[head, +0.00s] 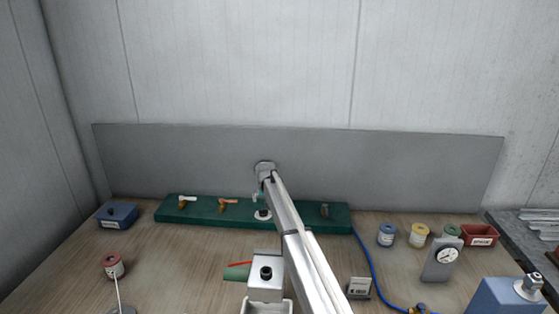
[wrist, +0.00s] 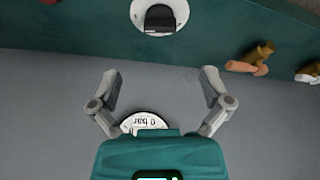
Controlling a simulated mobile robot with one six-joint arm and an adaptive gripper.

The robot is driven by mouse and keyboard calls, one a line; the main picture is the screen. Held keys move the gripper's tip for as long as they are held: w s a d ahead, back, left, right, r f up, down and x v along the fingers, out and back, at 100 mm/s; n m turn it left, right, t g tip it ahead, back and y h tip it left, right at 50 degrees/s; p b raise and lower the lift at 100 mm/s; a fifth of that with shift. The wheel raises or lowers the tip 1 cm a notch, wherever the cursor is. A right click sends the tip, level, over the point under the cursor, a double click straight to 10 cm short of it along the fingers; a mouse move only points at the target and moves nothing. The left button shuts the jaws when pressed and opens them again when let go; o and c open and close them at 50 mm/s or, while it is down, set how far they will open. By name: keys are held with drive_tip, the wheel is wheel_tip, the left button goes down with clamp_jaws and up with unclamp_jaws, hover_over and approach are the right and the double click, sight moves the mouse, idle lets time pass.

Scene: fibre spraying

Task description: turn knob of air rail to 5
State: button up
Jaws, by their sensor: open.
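The air rail is a long dark green bar (head: 290,211) along the back of the bench; it also crosses the top of the wrist view (wrist: 60,22). Its knob is dark on a round white dial (wrist: 159,17), at the top centre of the wrist view; the dial (head: 263,215) shows beside my arm in the head view. The number the knob points to is too small to read. My gripper (wrist: 161,86) is open and empty, its two fingers spread apart from the knob. A white gauge marked "0 bar" (wrist: 145,122) is partly hidden behind the gripper body.
An orange lever (head: 227,204) and a white lever (head: 186,199) sit left of the dial on the rail. Another fitting (head: 325,210) stands to the right. A blue bin (head: 117,216) lies left. A blue hose (head: 372,265) runs forward. A grey backboard (head: 420,170) stands behind.

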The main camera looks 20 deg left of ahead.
drive_tip(key=shift+p+v, duration=2.15)
drive_tip(key=shift+v, duration=0.55)
drive_tip(key=w+d+r+n+t+h+b, duration=0.2)
drive_tip(key=w+d+n+t+b, duration=0.2)
drive_tip(key=w+t, duration=0.3)
drive_tip(key=w+a+r+n+t+y+b, duration=0.1)
drive_tip(key=w+r+n+t+y+b, duration=0.3)
drive_tip(key=n, duration=0.7)
drive_tip(key=shift+w+a+r+n+t, duration=0.25)
drive_tip(key=shift+r+n+t, duration=0.15)
drive_tip(key=shift+r+t, duration=0.45)
drive_tip(key=shift+d, duration=0.1)
